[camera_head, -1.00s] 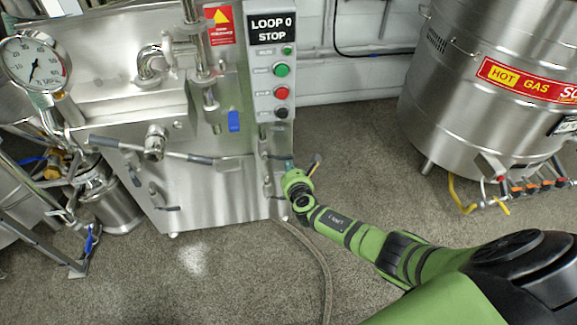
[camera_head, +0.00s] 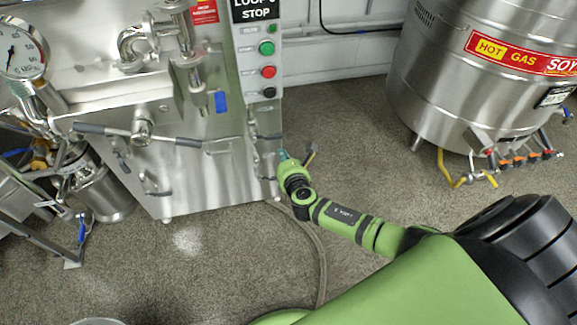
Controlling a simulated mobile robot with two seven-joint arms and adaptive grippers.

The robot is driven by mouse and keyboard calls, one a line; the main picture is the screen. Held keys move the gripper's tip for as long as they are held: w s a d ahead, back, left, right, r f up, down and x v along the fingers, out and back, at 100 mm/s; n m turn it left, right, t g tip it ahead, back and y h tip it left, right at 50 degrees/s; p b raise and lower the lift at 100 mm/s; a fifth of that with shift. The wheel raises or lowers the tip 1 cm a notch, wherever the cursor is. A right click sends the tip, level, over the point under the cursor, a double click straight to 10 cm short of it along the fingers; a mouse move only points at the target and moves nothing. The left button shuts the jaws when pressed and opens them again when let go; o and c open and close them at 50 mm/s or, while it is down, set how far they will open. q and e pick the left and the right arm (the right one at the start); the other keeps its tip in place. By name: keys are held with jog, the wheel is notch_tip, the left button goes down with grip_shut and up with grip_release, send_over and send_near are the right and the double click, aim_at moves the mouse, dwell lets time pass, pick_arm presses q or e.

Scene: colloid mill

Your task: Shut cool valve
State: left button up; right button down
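My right gripper (camera_head: 283,156) is at the lower right edge of the steel mill cabinet (camera_head: 205,178), small and teal at the end of my green arm. Its fingers are too small and hidden to tell whether they are open or shut, or whether they touch anything. Small metal handles (camera_head: 268,137) stick out at this cabinet edge just above the gripper. No label reading "cool" can be made out, so I cannot tell which valve is the cool valve. A blue valve handle (camera_head: 220,102) hangs on the front. My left gripper is not in view.
The button panel (camera_head: 268,71) is above the gripper. A steel "HOT GAS" tank (camera_head: 455,95) stands at the right, with yellow-handled pipework below. A hose (camera_head: 322,265) runs on the floor under my arm. A gauge (camera_head: 20,50) is at the upper left. Carpet between mill and tank is clear.

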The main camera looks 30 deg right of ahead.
jog(key=v, duration=0.6)
jog(key=shift+s, duration=0.2)
